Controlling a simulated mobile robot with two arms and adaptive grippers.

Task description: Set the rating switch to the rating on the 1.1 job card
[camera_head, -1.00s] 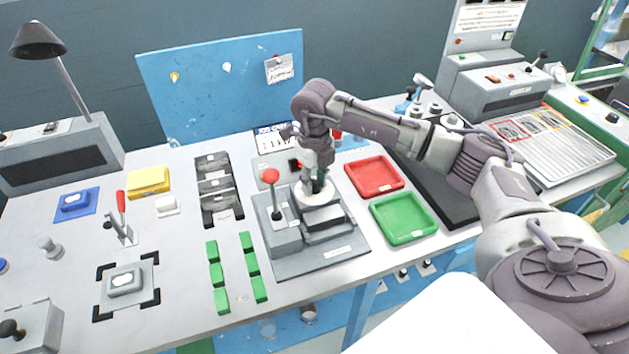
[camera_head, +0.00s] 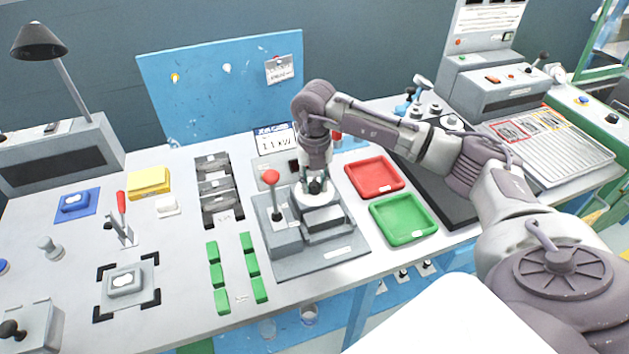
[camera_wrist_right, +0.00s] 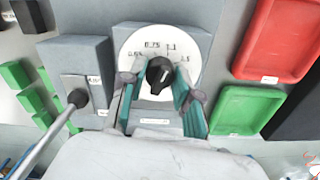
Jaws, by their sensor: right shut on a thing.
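The rating switch is a black knob (camera_wrist_right: 160,74) on a round white dial (camera_wrist_right: 132,45), on a grey block of the bench fixture. The dial's marks include 0.75 and 1.1 at its far side; the knob's exact heading is hard to read. My right gripper (camera_head: 315,184) points down at the dial. In the right wrist view its teal-padded fingers (camera_wrist_right: 158,92) are shut on the knob, one on each side. The job card (camera_head: 275,140), with a blue header and 1.1 kW, stands behind the fixture. My left gripper is not in view.
A red-knobbed lever (camera_head: 272,178) stands close left of the dial. A red tray (camera_head: 350,178) and a green tray (camera_head: 404,240) lie to the right. Green blocks (camera_head: 216,275) lie front left. A blue board (camera_head: 190,75) stands behind.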

